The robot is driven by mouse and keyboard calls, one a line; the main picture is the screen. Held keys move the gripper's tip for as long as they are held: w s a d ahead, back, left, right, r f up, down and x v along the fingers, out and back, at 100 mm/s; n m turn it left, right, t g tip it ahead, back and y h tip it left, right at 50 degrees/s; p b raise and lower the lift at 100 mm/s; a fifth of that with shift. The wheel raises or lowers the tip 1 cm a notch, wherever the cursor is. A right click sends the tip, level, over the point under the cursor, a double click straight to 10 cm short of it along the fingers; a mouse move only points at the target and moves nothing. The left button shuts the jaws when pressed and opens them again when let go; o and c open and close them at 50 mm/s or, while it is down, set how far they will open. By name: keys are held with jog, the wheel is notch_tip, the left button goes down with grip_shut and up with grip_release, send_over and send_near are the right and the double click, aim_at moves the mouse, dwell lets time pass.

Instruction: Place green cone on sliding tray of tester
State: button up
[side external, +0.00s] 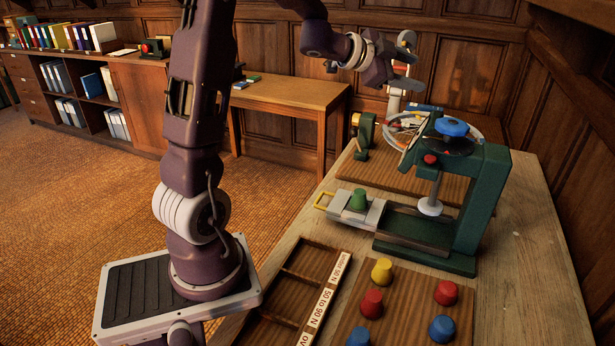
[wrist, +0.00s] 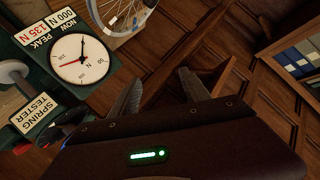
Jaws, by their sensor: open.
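The green cone (side external: 359,199) stands upright on the light grey sliding tray (side external: 375,214), which is slid out to the left of the spring tester (side external: 484,190). The tray has a yellow handle (side external: 323,201) on its outer end. The tester is a dark green frame with a round grey presser (side external: 430,207) hanging clear of the tray. My gripper (side external: 407,62) is high up behind the tester, away from the cone. The wrist view shows its two fingers (wrist: 160,90) apart with nothing between them. The tester's dial (wrist: 80,59) shows there beside a plate reading NOW 000 N and PEAK 135 N.
A spoked wheel (side external: 402,126) stands behind the tester. The bench's right side is bare.

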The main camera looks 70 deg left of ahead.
jog(key=s+d+r+n+y, duration=0.4)
jog(key=s+r, duration=0.1)
jog(key=s+d+f+n+g+h, duration=0.1)
jog(key=s+d+f+g, duration=0.2)
jog(key=s+d, duration=0.3)
jog(key=s+d+f+n+g+h, duration=0.1)
jog(key=s+d+f, duration=0.3)
jog(key=s, duration=0.9)
jog(key=s+d+f+n+g+h, duration=0.2)
jog(key=s+d+f+g, duration=0.2)
jog(key=s+d, duration=0.4)
jog(key=shift+s+g, duration=0.3)
jog(key=shift+s, duration=0.5)
